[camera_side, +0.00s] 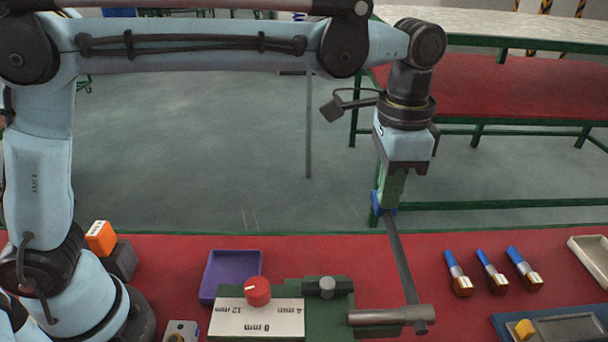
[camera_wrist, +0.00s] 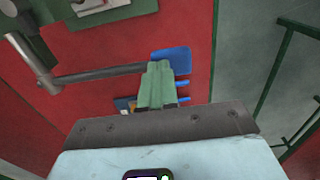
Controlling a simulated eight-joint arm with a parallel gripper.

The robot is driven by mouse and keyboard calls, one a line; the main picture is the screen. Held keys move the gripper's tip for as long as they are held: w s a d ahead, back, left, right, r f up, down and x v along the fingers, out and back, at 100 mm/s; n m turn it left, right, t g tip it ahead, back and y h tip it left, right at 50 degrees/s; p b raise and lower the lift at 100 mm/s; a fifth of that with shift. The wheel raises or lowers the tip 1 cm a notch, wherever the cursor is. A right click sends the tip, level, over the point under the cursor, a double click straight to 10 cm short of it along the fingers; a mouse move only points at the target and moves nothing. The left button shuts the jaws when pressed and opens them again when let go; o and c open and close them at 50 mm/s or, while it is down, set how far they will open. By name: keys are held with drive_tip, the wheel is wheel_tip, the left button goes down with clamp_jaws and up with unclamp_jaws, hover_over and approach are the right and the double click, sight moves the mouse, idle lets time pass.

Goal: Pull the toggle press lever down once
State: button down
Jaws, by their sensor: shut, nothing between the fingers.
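The toggle press lever is a grey bar (camera_side: 402,258) that rises steeply from a grey shaft (camera_side: 385,316) at the right of the green press (camera_side: 292,291). A blue grip (camera_side: 375,212) is at its upper end. In the wrist view the bar (camera_wrist: 100,75) runs from the shaft to the blue grip (camera_wrist: 172,56). My gripper (camera_side: 386,206) points down at the blue grip, its green fingers shut and empty. In the wrist view the fingertips (camera_wrist: 159,66) overlap the grip and hide part of it. I cannot tell whether they touch it.
Several blue-handled metal pieces (camera_side: 490,272) lie to the right, near a dark blue tray (camera_side: 500,322). The red table is clear between the lever and these pieces.

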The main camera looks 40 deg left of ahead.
wheel_tip(320, 180, up, 7)
idle(0.5)
drive_tip(key=shift+a+r, duration=0.1)
drive_tip(key=s+a+f+n+t, duration=0.2)
drive_tip(key=s+a+f+n, duration=0.1)
drive_tip(key=a, duration=0.4)
drive_tip(key=s+a+f+n+t, duration=0.2)
drive_tip(key=a+f, duration=0.3)
drive_tip(key=a, duration=0.3)
drive_tip(key=s+a+f+n+t, duration=0.3)
drive_tip(key=s+a+f+n, duration=0.1)
drive_tip(key=a, duration=0.3)
drive_tip(key=shift+s+a, duration=0.2)
drive_tip(key=shift+s, duration=0.35)
